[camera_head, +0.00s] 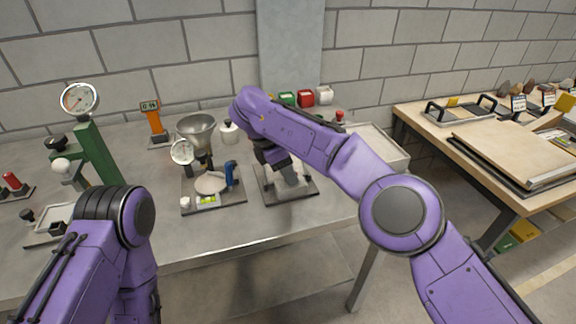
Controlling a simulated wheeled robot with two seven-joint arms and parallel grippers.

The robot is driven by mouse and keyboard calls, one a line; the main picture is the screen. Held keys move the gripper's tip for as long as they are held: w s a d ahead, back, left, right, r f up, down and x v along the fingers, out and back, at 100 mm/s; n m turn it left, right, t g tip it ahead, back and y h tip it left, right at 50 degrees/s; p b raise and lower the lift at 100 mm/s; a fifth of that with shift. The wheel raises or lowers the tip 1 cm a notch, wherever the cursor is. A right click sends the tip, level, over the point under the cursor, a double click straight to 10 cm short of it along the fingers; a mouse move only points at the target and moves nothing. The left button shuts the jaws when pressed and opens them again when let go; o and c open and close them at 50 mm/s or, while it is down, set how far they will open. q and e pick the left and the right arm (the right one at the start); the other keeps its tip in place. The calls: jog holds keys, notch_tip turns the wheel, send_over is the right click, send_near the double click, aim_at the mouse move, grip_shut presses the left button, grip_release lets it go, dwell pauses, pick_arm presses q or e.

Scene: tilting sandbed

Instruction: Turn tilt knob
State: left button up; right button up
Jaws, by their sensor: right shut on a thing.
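My right gripper (277,163) points down over a small grey device on a dark square base (300,191), on the right part of the grey table. Its fingers are shut on a grey upright part (292,174) of this device; my gripper and forearm hide most of it, so I cannot tell its full shape or any knob there. A pale shallow tray (385,137) lies at the table's back right, partly behind my right arm. A red knob (340,115) shows near its left end. Only the bent arm of my left side shows; its gripper is out of view.
Just left stands a device with a round dial (182,151), blue handle (231,173) and spirit level (207,200). Behind are a metal funnel (196,130) and an orange meter (153,120). A green gauge stand (96,152) is at left. The front table strip is clear.

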pick_arm(q)
jog(key=shift+r, duration=0.15)
dwell(0.3)
pick_arm(e)
jog(key=o, duration=1.1)
jog(key=shift+a, duration=0.1)
jog(key=shift+c, duration=0.2)
